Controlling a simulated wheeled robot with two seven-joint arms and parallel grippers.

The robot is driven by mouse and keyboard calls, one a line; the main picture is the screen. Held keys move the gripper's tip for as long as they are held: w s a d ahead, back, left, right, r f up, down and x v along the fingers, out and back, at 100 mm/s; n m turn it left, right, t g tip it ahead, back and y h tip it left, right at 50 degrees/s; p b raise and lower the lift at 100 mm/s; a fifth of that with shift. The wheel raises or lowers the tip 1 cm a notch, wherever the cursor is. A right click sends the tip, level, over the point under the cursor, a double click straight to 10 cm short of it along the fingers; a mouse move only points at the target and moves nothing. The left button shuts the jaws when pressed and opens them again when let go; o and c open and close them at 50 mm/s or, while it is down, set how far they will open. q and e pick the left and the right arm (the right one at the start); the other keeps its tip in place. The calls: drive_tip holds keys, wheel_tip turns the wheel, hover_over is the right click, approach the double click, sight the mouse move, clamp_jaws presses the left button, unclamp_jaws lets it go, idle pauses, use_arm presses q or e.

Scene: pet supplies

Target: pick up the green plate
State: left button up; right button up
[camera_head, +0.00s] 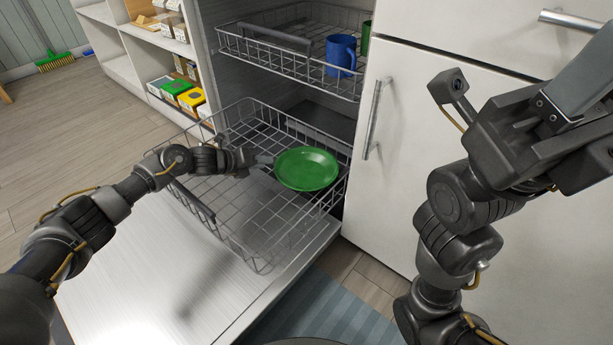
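The green plate (307,169) is in the lower wire rack (262,244) of an open dishwasher, near the rack's right side. My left gripper (266,160) is at the plate's left edge, with its fingertips at or very near the rim. Whether the fingers are closed on the rim cannot be made out at this size. My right gripper is raised in the right foreground; its wrist and body (530,135) show, but its fingertips are not clearly visible.
The upper rack (262,47) holds a blue mug (341,55) and part of a green cup (366,38). The dishwasher door (150,275) lies open below. White cabinets (415,110) stand to the right. A shelf with boxes (183,92) is at the back left.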

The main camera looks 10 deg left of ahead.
use_arm(q)
drive_tip(key=shift+w+d+f, duration=0.15)
drive_tip(key=shift+w+d, duration=0.05)
drive_tip(key=b+x, duration=0.4)
drive_tip(key=shift+d+f, duration=0.25)
drive_tip(key=shift+w+d+b, duration=0.25)
drive_tip(key=shift+w+b, duration=0.05)
clamp_jaws()
drive_tip(key=shift+r, duration=0.1)
